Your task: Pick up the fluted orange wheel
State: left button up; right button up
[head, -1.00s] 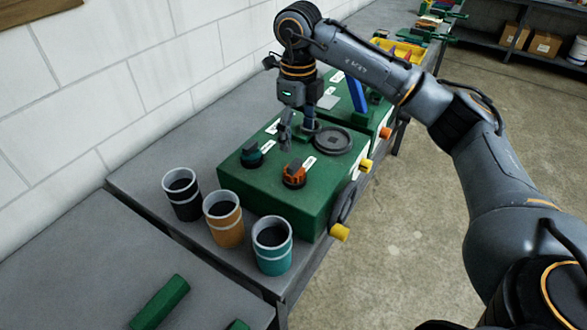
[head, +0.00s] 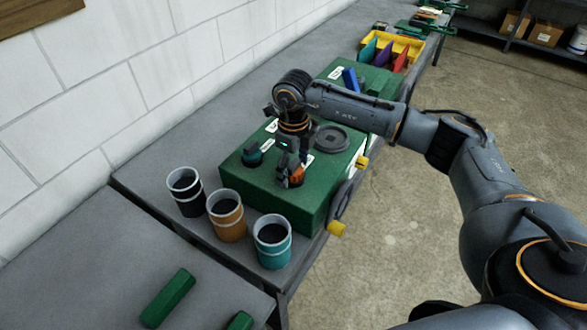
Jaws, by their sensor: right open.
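The fluted orange wheel (head: 297,177) sits on top of a green box (head: 262,197) on the grey bench. My right gripper (head: 289,176) is open and points down at the wheel, with its fingers at or just beside it. The gripper hides part of the wheel, and I cannot tell whether the fingers touch it. A teal knob (head: 252,155) is on the same box, to the left of the gripper. A dark round disc (head: 331,138) lies on the box, to the right. My left gripper is not in view.
A black cup (head: 186,194), an orange cup (head: 226,218) and a teal cup (head: 272,245) stand in front of the box. A yellow bin (head: 394,48) with coloured dividers is farther back. A white block wall runs along the left.

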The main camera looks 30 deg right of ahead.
jog(key=c, duration=1.3)
jog(key=shift+r, duration=0.1)
